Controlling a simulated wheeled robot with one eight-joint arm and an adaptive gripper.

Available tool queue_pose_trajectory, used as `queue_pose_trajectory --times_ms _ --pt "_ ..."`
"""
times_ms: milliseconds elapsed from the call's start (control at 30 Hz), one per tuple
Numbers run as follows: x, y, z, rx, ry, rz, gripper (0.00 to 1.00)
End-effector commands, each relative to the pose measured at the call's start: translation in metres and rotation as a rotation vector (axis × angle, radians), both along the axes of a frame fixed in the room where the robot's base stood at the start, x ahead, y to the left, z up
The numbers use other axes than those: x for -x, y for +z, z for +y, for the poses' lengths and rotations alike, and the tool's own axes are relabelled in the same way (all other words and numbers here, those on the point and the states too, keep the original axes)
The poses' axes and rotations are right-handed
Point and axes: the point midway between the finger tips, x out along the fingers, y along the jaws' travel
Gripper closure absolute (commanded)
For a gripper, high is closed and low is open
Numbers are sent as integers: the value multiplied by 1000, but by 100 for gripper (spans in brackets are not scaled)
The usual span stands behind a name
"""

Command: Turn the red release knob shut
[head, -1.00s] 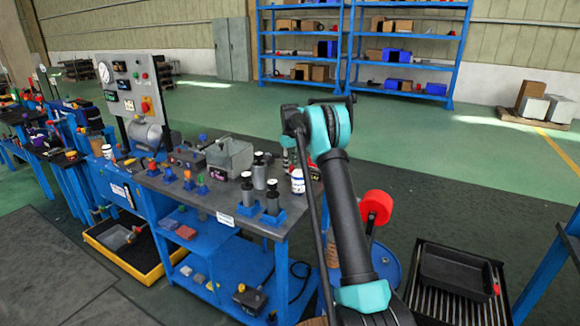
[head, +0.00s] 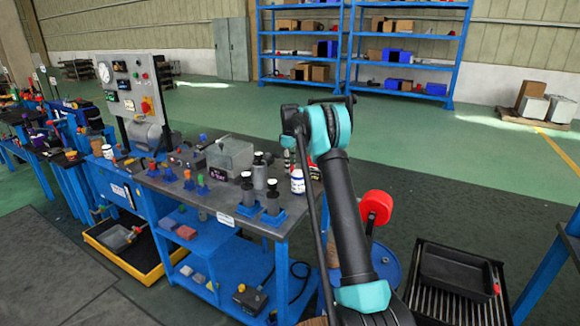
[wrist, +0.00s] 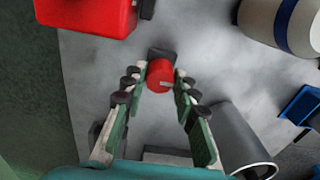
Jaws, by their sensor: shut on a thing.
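In the wrist view the red release knob (wrist: 160,72) is a small round red cap with a pale mark on its lower right side. A dark block shows just behind it. My gripper (wrist: 161,82) is shut on the knob, with one green-and-pale finger on its left and one on its right. In the head view my arm reaches over the bench's right end, and the gripper and knob cannot be made out there.
In the wrist view a red box (wrist: 85,14) lies upper left, a white-and-blue bottle (wrist: 285,20) upper right, and a grey cylinder (wrist: 238,140) close to the right finger. In the head view the bench (head: 205,196) holds several fixtures left of my arm.

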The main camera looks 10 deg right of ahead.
Motion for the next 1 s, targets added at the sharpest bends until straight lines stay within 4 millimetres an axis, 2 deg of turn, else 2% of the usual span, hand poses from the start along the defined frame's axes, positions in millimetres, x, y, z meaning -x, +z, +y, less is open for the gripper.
queue_pose_trajectory --times_ms 33,200,567,733,1000 --pt "0 0 0 0 0 -1 71" --pt "0 0 0 1 0 -1 51" --pt "0 4 0 0 -1 0 51" --pt "0 28 0 0 -1 0 51" --pt "0 83 0 0 -1 0 51"
